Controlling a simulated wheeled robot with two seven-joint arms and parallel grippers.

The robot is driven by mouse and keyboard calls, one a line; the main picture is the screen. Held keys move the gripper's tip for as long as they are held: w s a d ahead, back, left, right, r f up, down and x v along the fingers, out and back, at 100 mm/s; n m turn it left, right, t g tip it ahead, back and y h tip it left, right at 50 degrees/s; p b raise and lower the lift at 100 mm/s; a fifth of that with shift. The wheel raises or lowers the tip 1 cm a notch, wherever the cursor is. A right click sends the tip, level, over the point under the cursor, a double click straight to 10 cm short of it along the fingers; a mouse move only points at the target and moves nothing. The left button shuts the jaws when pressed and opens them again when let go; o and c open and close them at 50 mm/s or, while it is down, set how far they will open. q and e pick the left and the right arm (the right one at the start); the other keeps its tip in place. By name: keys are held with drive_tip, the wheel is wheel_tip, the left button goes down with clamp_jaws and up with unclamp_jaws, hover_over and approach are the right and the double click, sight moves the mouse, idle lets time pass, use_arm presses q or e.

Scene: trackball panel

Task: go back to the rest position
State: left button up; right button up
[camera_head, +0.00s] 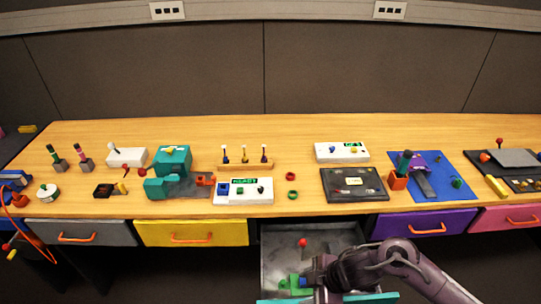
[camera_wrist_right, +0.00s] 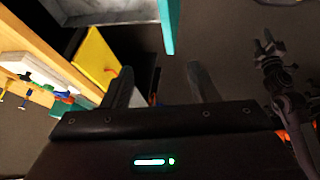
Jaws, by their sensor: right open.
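My right arm comes in from the lower right in the head view. Its gripper (camera_head: 318,272) is over the front right part of the open grey drawer (camera_head: 283,247). In the right wrist view the two fingers of my right gripper (camera_wrist_right: 160,82) are spread apart, with nothing held between them. My left gripper does not show in the head view. A dark jointed part of my own body stands at the right of the right wrist view.
The open drawer has a teal front (camera_head: 285,300) and holds a red-topped piece (camera_head: 303,243) and a green piece (camera_head: 287,284). A closed yellow drawer (camera_head: 191,232) is left of it, a purple one (camera_head: 424,222) right. Devices crowd the wooden tabletop (camera_head: 290,140).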

wheel_tip(320, 180, up, 7)
drive_tip(key=a+m+t+h, duration=0.1)
drive_tip(key=a+m+t, duration=0.2)
drive_tip(key=m+t, duration=0.3)
drive_tip(key=s+d+m+g+h, duration=0.45)
drive_tip(key=s+d+m, duration=0.6)
drive_tip(key=d, duration=0.35)
wheel_tip(320, 180, down, 36)
drive_tip(key=s+g+b, duration=0.2)
drive_tip(key=s+b, duration=0.1)
drive_tip(key=b, duration=0.3)
use_arm(q)
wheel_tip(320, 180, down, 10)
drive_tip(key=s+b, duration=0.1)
drive_tip(key=b, duration=0.3)
use_arm(e)
drive_tip(key=s+d+f, duration=0.3)
drive_tip(key=s+f, duration=1.5)
drive_tip(key=f, duration=0.2)
drive_tip(key=shift+s+f+n+g, duration=0.25)
drive_tip(key=shift+f+n+g, duration=0.05)
drive_tip(key=shift+n+g, duration=0.15)
